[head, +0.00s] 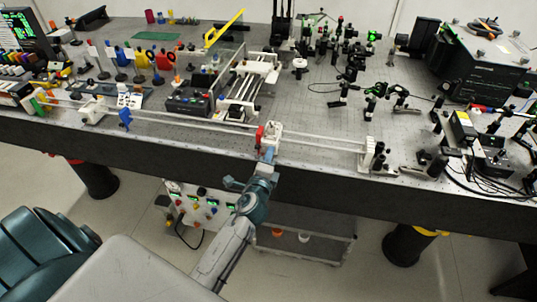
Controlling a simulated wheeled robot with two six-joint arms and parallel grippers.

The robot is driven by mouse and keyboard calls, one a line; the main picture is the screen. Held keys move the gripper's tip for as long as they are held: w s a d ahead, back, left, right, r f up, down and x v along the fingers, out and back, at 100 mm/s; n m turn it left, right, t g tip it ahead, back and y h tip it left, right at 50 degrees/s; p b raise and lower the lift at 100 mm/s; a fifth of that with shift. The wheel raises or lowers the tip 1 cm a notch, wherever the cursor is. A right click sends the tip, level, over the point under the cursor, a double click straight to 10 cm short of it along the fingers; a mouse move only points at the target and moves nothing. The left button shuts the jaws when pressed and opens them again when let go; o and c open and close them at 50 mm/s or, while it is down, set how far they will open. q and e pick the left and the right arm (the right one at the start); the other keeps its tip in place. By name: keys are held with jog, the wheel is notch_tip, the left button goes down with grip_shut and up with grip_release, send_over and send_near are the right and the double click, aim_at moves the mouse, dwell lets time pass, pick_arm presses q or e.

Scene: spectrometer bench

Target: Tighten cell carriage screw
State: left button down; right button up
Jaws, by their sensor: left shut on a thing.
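The white cell carriage (273,129) sits on a long pale rail (325,141) along the front edge of the bench. A red part (260,134) shows at its left side. My left gripper (268,150) reaches up from below to the front of the carriage, over the bench edge. It is shut on a small part at the carriage's front, which I take to be the carriage screw. The jaws hide most of that part, so its turn cannot be seen. My right gripper is not in view.
A rail end support (368,154) stands at right. A control box (190,101) and optics lie behind. Cables and a black box (463,127) crowd the right. A cart (325,245) stands below.

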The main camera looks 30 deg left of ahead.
pick_arm(q)
jog(key=shift+f+m, duration=0.1)
jog(key=shift+m, duration=0.4)
jog(key=c, duration=1.7)
grip_release()
jog(key=shift+s, duration=0.1)
jog(key=shift+b+v, duration=1.05)
jog(key=shift+v, duration=4.3)
